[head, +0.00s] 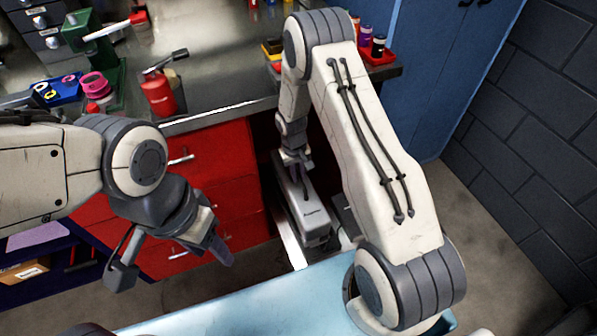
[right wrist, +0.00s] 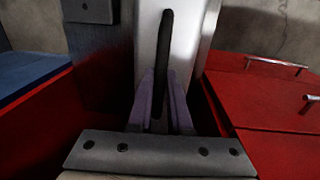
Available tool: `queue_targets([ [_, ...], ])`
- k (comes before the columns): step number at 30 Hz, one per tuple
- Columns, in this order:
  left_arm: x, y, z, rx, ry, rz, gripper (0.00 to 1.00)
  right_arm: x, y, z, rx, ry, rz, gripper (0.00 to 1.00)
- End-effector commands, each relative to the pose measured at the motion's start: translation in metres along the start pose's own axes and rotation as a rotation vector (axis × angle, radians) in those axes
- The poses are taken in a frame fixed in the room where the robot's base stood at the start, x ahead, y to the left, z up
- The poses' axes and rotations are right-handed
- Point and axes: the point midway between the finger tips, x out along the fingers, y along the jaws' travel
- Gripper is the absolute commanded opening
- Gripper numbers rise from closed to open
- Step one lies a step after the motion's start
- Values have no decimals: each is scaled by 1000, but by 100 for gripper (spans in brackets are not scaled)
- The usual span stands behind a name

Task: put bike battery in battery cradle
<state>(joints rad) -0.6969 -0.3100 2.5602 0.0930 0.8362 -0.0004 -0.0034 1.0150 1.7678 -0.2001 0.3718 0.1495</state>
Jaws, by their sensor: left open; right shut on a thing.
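The bike battery (head: 313,222) is a long pale grey block with a black handle, low in the gap beside the red drawers in the head view. My right gripper (head: 297,158) is at its far end. In the right wrist view, the purple fingers of my right gripper (right wrist: 160,115) are shut on the black handle, with the pale battery body (right wrist: 147,45) behind. I cannot clearly identify the battery cradle; a pale strip (head: 291,243) lies beside the battery, and a grey part shows at its right. My left gripper (head: 219,250) is open and empty, in front of the drawers.
The red drawer cabinet (head: 225,160) stands left of the battery, under the grey bench top (head: 225,65). A red oil can (head: 160,92) is on the bench. A light blue surface (head: 230,300) lies in front. Bare floor shows at the right.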

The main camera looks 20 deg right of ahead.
Motion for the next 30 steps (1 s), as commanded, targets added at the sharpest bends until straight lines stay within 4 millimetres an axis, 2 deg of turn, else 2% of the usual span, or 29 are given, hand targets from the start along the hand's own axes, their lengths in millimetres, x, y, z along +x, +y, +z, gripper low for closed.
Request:
queue_targets([
  [1, 7, 0, 0, 0, 0, 0, 50, 5, 1, -5, 2, 12, 0, 0],
  [11, 15, -1, 1, 0, 0, 0, 50, 16, 2, -4, 5, 12, 1, 0],
  [20, 40, -3, 2, 0, 0, 0, 50, 47, 1, -4, 7, 11, 1, 0],
  [28, 39, -3, 2, 0, 0, 0, 50, 49, 2, -3, 7, 9, 1, 0],
  [29, 40, -3, 2, 0, 0, 0, 50, 52, 1, 1, 6, 1, 0, 25],
  [30, 40, -3, 2, 0, 0, 0, 50, 52, 1, 1, 6, 1, 0, 40],
])
